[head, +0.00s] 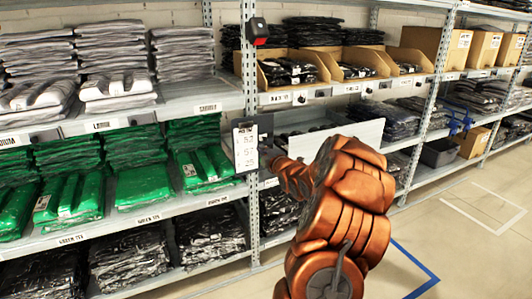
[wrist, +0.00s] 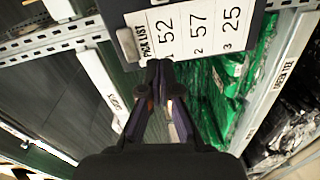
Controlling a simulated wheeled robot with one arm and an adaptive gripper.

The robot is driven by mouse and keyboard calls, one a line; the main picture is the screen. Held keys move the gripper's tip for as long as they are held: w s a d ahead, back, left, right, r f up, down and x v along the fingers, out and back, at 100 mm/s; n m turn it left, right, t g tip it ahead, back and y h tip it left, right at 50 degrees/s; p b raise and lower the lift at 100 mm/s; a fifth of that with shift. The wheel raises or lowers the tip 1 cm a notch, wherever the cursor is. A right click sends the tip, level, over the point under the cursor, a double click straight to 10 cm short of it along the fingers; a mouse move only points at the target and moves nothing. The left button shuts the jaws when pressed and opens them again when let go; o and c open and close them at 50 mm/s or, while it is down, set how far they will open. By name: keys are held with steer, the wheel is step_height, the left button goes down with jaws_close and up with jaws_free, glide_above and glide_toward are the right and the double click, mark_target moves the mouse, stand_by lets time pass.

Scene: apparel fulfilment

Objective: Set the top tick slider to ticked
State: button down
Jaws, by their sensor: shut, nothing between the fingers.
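The pick list (head: 246,148) is a white card on a dark board fixed to the shelf upright. It shows rows 52, 57 and 25, and in the wrist view the card (wrist: 197,38) fills the top, with row 1 at the left. My gripper (wrist: 158,68) is shut and empty, its fingertips just below the row 1 end of the card. In the head view my gripper (head: 270,156) is at the board's right side, mostly hidden by my arm. I cannot clearly make out the tick sliders or their positions; contact with one cannot be told.
Green packed shirts (head: 140,185) fill the shelf left of the board. A black and red device (head: 257,31) hangs on the upright above it. A pale panel (head: 340,137) is behind my arm. Cardboard bins (head: 290,68) stand on the upper right shelf. Floor is clear at the right.

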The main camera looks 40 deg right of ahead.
mark_target(264, 138)
steer(key=shift+w+d+f+p, duration=0.1)
steer(key=shift+w+d+f, duration=0.05)
steer(key=shift+w+d, duration=0.85)
steer(key=shift+w+d+f+p, duration=0.1)
steer(key=shift+w+d+f, duration=0.1)
steer(key=shift+w+d, duration=0.7)
steer(key=shift+w+d+f+p, duration=0.1)
steer(key=shift+w+d+f, duration=0.05)
steer(key=shift+w+d, duration=0.85)
steer(key=shift+s+d, duration=0.1)
